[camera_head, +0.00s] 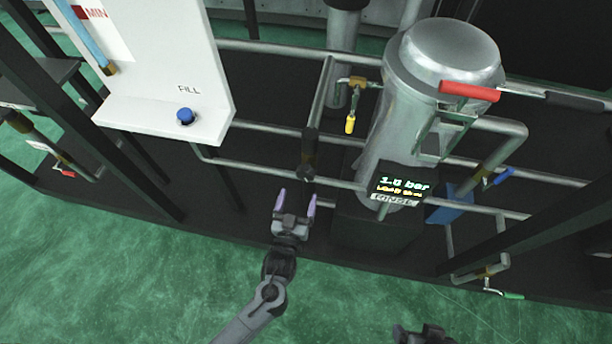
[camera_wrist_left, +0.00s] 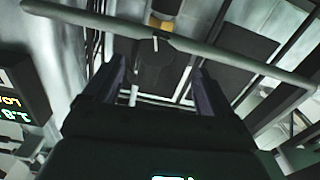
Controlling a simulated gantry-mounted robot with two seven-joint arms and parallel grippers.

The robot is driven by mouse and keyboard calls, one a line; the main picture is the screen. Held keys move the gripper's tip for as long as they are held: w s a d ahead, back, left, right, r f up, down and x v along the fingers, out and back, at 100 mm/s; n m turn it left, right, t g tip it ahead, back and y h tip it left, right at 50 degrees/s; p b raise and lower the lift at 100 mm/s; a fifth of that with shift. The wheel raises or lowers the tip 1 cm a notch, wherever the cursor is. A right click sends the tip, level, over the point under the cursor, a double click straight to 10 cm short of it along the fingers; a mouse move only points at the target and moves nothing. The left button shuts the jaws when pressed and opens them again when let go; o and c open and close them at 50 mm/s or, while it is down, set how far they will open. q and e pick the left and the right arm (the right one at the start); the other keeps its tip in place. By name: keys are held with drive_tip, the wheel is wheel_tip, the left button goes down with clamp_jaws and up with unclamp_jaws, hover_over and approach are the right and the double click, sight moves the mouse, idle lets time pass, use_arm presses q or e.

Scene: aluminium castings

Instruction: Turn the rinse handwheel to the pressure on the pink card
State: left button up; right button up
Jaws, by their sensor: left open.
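My left gripper (camera_head: 297,197) is open, its two purple fingers apart, just below and in front of a dark valve fitting (camera_head: 308,172) on the pipe. In the left wrist view, a dark, rounded part (camera_wrist_left: 155,72) lies between the open fingers, apparently the handwheel; its outline is unclear and I cannot tell whether the fingers touch it. The rinse display (camera_head: 403,186) reads about 1.0 bar above a RINSE label; a smaller yellow line is unreadable. Its edge also shows in the left wrist view (camera_wrist_left: 22,108). My right gripper (camera_head: 425,334) is cut off at the bottom edge. No pink card is visible.
A silver tank (camera_head: 440,85) stands behind the display. A white FILL panel (camera_head: 160,70) with a blue button (camera_head: 185,116) is left. Green floor lies in front.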

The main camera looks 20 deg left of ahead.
sight(304, 178)
use_arm(q)
drive_tip(key=w+b, duration=0.1)
drive_tip(key=w, duration=0.1)
drive_tip(key=w+b, duration=0.1)
drive_tip(key=w, duration=0.2)
drive_tip(key=w+a+b, duration=0.1)
drive_tip(key=w, duration=0.2)
drive_tip(key=shift+w+f, duration=0.1)
drive_tip(key=shift+w+d, duration=0.1)
drive_tip(key=shift+w, duration=0.15)
drive_tip(key=c, duration=1)
drive_tip(key=shift+o, duration=0.2)
drive_tip(key=shift+r+p, duration=0.25)
drive_tip(key=shift+p, duration=0.3)
drive_tip(key=shift+f, duration=0.15)
drive_tip(key=o, duration=1)
drive_tip(key=shift+c, duration=0.2)
